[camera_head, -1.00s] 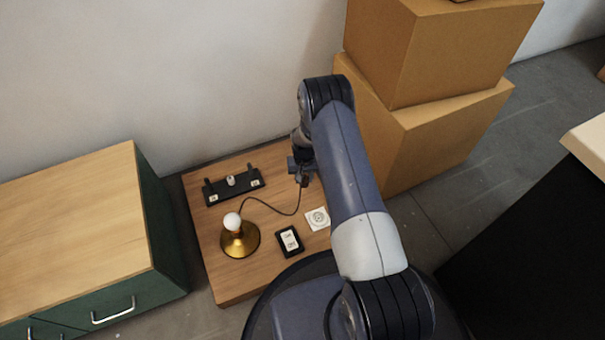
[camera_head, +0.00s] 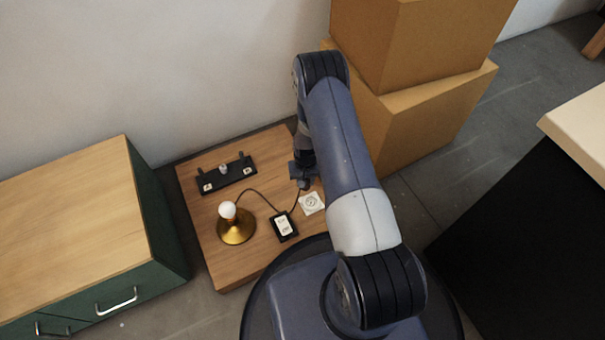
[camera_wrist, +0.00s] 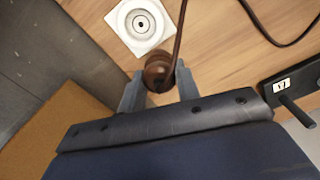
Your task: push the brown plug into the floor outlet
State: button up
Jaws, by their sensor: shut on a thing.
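My gripper (camera_wrist: 158,97) is shut on the brown plug (camera_wrist: 158,72), which sits between the two fingers in the wrist view. A dark cord runs up from the plug. The white floor outlet (camera_wrist: 141,24) with its round socket lies just beyond the plug, apart from it in the picture. In the head view the outlet (camera_head: 311,203) is on the wooden board, a little below and right of my gripper (camera_head: 300,183). The plug is hard to make out there, and its prongs are hidden.
A brass lamp with a white bulb (camera_head: 236,227), a black switch box (camera_head: 284,226) and a black holder (camera_head: 226,175) stand on the wooden board (camera_head: 208,245). Cardboard boxes (camera_head: 425,112) are stacked at right. A green cabinet (camera_head: 157,210) is at left.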

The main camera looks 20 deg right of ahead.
jog(key=shift+s+d+p, duration=0.25)
jog(key=shift+s, duration=0.9)
jog(key=shift+s+d+p, duration=0.2)
jog(key=shift+s, duration=0.9)
jog(key=shift+b, duration=0.35)
jog(key=shift+f+b, duration=1.9)
jog(key=shift+f, duration=0.15)
jog(key=shift+f+b, duration=0.15)
jog(key=shift+b, duration=0.3)
jog(key=o, duration=1)
jog(key=shift+o, duration=0.2)
notch_tip(320, 180, up, 11)
jog(key=p, duration=0.4)
jog(key=shift+p, duration=0.3)
